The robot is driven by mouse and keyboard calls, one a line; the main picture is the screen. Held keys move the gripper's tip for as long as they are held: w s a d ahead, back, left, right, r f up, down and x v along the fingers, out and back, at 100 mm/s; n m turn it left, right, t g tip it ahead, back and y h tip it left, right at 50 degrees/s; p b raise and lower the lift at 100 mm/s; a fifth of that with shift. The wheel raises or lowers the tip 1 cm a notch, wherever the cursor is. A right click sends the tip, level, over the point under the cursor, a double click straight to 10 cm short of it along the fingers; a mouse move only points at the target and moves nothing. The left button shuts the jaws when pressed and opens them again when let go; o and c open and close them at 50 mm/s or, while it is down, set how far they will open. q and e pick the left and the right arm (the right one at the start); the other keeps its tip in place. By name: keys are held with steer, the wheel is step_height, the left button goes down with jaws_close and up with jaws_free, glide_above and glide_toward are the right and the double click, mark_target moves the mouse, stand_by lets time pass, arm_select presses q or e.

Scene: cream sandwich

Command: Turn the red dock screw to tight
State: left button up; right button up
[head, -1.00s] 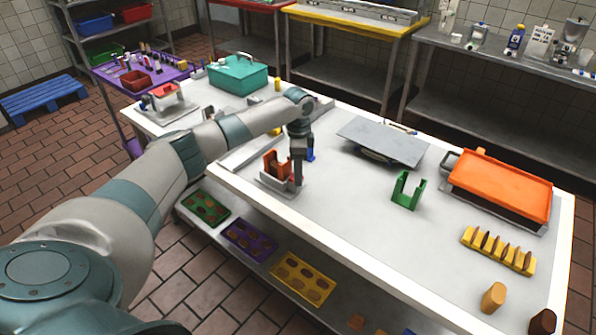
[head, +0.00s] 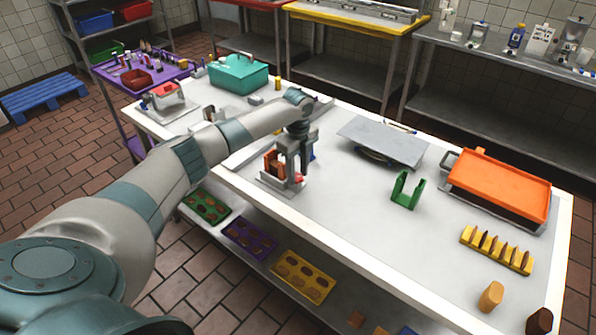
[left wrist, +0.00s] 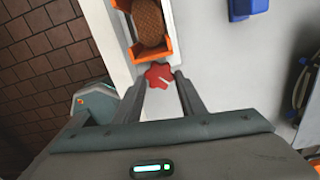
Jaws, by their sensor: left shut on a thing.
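The red dock screw (head: 299,178) is a small knob at the front right of the dock, beside the orange holder (head: 275,164) on its pale base (head: 272,183). In the left wrist view the screw (left wrist: 159,76) is a lobed red knob with a pale line mark on its face, pointing toward the lower right. My left gripper (head: 294,177) points down at it, with one finger on either side, shut on the screw. In the wrist view the orange holder (left wrist: 168,50) carries a brown oval biscuit (left wrist: 149,22). My right gripper is out of view.
A green bracket (head: 405,190), a grey plate (head: 383,141) and an orange tray (head: 499,187) stand to the right. A blue item (left wrist: 247,7) is near the dock. A teal box (head: 238,74) stands behind. The tabletop between dock and bracket is clear.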

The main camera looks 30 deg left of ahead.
arm_select(q)
steer(key=m, duration=0.3)
steer(key=shift+m, duration=0.4)
steer(key=shift+s+a+m+b, duration=0.1)
steer(key=shift+m+b, duration=0.2)
steer(key=shift+m, duration=1.7)
steer(key=o, duration=1)
steer(key=shift+o, duration=0.2)
steer(key=shift+r, duration=0.2)
